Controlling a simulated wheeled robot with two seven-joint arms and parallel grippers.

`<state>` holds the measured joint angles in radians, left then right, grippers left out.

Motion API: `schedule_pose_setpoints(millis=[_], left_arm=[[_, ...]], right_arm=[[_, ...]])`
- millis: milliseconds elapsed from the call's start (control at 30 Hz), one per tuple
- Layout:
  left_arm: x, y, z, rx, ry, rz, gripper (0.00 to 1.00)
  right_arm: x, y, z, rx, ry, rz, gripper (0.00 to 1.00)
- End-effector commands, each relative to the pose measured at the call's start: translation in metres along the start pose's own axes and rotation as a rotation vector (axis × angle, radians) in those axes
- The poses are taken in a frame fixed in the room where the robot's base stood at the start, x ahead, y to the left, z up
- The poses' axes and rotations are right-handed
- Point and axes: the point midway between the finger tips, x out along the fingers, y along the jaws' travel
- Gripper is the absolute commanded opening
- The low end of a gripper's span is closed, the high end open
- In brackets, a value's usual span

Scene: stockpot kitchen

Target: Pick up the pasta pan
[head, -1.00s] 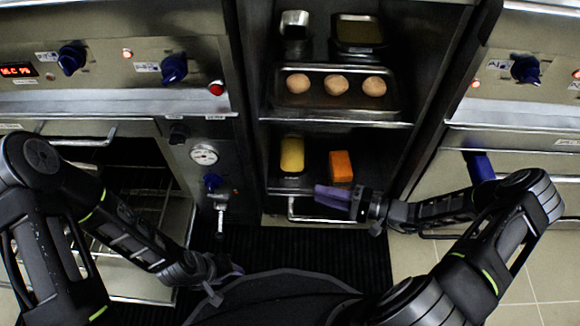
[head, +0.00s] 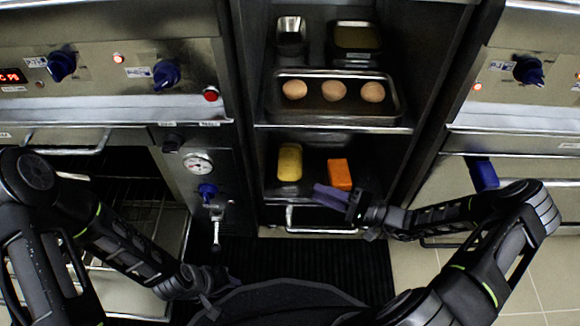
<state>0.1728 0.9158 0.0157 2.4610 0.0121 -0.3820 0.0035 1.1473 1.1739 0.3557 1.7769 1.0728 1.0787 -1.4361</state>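No pan is clearly recognisable as the pasta pan. A dark rectangular pan (head: 357,57) and a small metal container (head: 291,46) stand at the back of the upper shelf. My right gripper (head: 328,195) has purple fingers and points left, in front of the lower shelf just below an orange block (head: 340,174). It looks empty, but its finger gap is not clear from this angle. My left gripper (head: 230,282) is low in the view, left of centre, partly lost against my dark body. Its finger state cannot be made out.
A tray (head: 392,108) with three round tan items sits on the upper shelf. A yellow item (head: 290,162) lies on the lower shelf. A metal bar handle (head: 312,230) is below it. An open oven (head: 120,185) is at left. A valve lever (head: 215,230) sticks out beside the shelf.

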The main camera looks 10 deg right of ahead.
Motion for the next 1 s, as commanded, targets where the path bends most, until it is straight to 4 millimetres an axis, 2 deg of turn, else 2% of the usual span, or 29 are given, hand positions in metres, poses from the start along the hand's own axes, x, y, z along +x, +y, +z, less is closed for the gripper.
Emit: schedule_pose_setpoints(millis=[167, 367, 533, 1000], left_arm=[[0.003, -0.001, 0.000, 0.000, 0.000, 0.000, 0.36], [0.019, -0.007, -0.002, -0.002, 0.002, 0.003, 0.36], [0.023, -0.009, -0.003, -0.002, 0.002, 0.005, 0.36], [0.022, -0.009, -0.003, -0.003, 0.002, 0.005, 0.36]], right_arm=[[0.004, 0.002, 0.000, 0.000, 0.000, 0.000, 0.29], [0.029, 0.007, 0.001, -0.001, -0.003, -0.001, 0.29], [0.049, 0.004, 0.001, 0.000, -0.001, 0.000, 0.29], [0.052, 0.002, 0.000, 0.000, 0.000, 0.001, 0.29]])
